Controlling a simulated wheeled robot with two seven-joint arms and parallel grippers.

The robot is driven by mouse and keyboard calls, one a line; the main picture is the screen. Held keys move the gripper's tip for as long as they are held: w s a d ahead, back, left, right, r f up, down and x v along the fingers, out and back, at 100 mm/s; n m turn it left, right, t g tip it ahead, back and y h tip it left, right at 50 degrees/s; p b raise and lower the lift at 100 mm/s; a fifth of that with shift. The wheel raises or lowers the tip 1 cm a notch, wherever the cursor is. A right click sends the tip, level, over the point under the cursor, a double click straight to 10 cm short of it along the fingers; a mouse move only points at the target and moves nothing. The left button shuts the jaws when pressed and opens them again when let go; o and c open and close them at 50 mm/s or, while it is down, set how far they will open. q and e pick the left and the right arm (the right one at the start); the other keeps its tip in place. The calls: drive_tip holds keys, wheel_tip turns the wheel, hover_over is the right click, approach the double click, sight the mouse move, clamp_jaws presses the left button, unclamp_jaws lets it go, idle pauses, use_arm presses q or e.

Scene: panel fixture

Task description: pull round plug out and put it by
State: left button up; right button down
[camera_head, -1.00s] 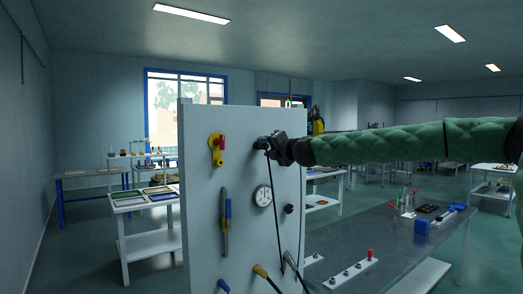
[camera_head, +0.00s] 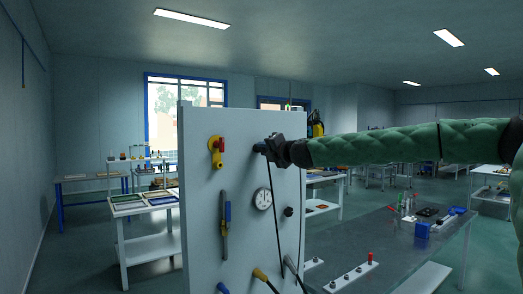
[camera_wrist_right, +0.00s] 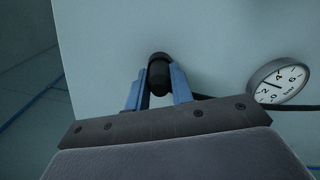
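The round plug is a short dark cylinder (camera_wrist_right: 159,76) in the right wrist view, between the two blue fingers of my right gripper (camera_wrist_right: 158,92). The fingers appear closed on its sides. In the head view the right gripper (camera_head: 272,150) is at the upper right of the pale upright panel (camera_head: 200,180), with the dark plug end (camera_head: 260,147) just left of it. I cannot tell how far the plug sits in its socket. A black cable (camera_head: 274,205) hangs from the plug down the panel. My left gripper is not in view.
A grey bench (camera_head: 385,240) stands to the right, with a strip of pegs (camera_head: 345,273) and clear top area.

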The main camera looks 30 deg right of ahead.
drive_tip(key=c, duration=2)
unclamp_jaws()
drive_tip(key=shift+c, duration=0.2)
clamp_jaws()
drive_tip(key=shift+s, duration=0.1)
drive_tip(key=shift+s+d, duration=0.1)
drive_tip(key=shift+s, duration=0.2)
drive_tip(key=shift+s, duration=0.75)
drive_tip(key=shift+s, duration=0.25)
drive_tip(key=shift+p, duration=0.3)
